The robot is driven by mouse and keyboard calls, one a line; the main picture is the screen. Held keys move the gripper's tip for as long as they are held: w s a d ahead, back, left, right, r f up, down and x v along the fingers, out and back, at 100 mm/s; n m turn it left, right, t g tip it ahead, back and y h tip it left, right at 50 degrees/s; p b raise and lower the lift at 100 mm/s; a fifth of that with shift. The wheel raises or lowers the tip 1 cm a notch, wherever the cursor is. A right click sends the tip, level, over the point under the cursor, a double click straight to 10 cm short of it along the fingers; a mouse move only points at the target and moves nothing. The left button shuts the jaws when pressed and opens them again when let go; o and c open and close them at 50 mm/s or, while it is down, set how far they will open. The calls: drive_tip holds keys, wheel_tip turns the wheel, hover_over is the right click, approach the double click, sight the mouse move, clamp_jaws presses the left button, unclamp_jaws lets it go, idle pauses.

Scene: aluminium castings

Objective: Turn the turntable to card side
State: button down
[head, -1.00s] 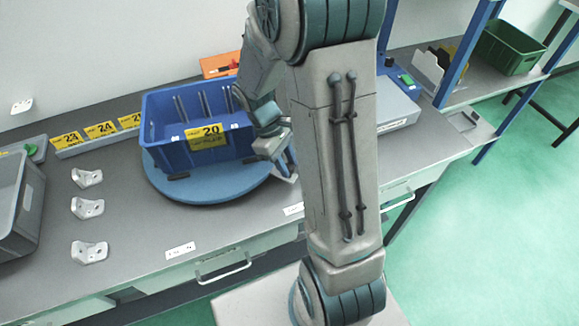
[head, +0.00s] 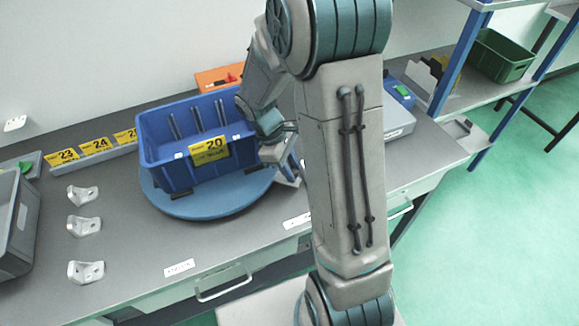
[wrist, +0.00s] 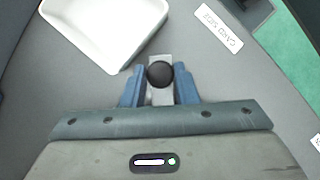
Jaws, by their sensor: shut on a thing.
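The turntable (head: 222,206) is a round blue disc on the grey bench. A blue crate (head: 172,175) with a yellow card marked 20 (head: 209,150) stands on it, card face toward the bench front. My gripper (head: 292,172) is low at the turntable's right edge, partly hidden by my arm. In the wrist view its blue fingers (wrist: 159,88) are shut on a black round knob (wrist: 160,74) on a grey tab. A white label (wrist: 218,29), seemingly reading CARD SIDE, lies on the bench near the knob; it also shows in the head view (head: 297,221).
Several bracket castings (head: 84,226) lie on the left beside a grey bin (head: 18,225). Numbered yellow cards (head: 97,146) stand behind them. Another label (head: 180,267) is at the front edge. A white tray (wrist: 108,25) lies near my gripper.

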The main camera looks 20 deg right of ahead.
drive_tip(key=c, duration=1.1)
unclamp_jaws()
drive_tip(key=shift+w+d, duration=0.25)
drive_tip(key=shift+w, duration=0.05)
drive_tip(key=shift+c, duration=0.2)
drive_tip(key=shift+s, duration=0.1)
drive_tip(key=shift+a, duration=0.1)
drive_tip(key=v, duration=1.4)
drive_tip(key=shift+b, duration=0.4)
drive_tip(key=shift+s, duration=0.1)
drive_tip(key=s+r+m+t+y, duration=0.2)
drive_tip(key=s+m+t, duration=0.4)
drive_tip(key=s, duration=1)
drive_tip(key=m+y, duration=0.1)
drive_tip(key=m, duration=0.2)
drive_tip(key=shift+a+m, duration=0.35)
drive_tip(key=shift+m, duration=0.05)
